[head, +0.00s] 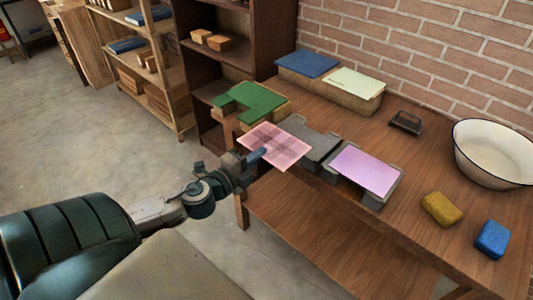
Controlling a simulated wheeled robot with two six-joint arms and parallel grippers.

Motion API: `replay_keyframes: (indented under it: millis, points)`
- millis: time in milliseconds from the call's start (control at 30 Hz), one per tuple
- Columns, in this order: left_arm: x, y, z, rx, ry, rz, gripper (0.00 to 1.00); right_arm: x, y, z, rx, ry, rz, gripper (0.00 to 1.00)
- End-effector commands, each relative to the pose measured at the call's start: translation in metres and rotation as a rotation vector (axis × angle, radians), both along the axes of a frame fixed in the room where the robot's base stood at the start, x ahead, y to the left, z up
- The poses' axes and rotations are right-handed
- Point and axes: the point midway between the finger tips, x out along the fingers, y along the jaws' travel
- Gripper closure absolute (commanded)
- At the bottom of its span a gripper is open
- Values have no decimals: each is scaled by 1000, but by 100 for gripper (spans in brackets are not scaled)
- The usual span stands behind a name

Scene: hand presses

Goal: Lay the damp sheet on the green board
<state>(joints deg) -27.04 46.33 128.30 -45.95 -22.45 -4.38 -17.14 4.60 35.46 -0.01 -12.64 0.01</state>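The green board (252,99) lies on a wooden block at the table's left end. A pink sheet with a darker grid pattern (285,147) is held out flat just in front of the green board, apart from it in the picture. My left gripper (259,155) reaches in from the left and is shut on this sheet's near left edge. A plain pink-lilac sheet (366,171) lies on a dark grey board to the right. I cannot tell by look which sheet is damp. My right gripper is not in view.
A dark grey slab (316,145) sits beside the held sheet. Behind are a blue pad (307,63) and a pale green sheet (355,83) on a block. A dark handled tool (406,122), white basin (495,153), yellow block (441,209) and blue block (493,239) stand right.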

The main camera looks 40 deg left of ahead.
Motion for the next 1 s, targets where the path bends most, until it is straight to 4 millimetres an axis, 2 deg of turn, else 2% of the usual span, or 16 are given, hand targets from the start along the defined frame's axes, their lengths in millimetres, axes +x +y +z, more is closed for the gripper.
replay_keyframes:
  millis: [133, 600, 1000]
  points:
    - [-19, -1, 1, 1, -1, -9, 100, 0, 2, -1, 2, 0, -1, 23]
    - [-71, 4, 3, -3, -1, -4, 100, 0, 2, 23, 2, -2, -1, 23]
    - [-75, 5, 2, -4, -5, -5, 100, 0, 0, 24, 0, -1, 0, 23]
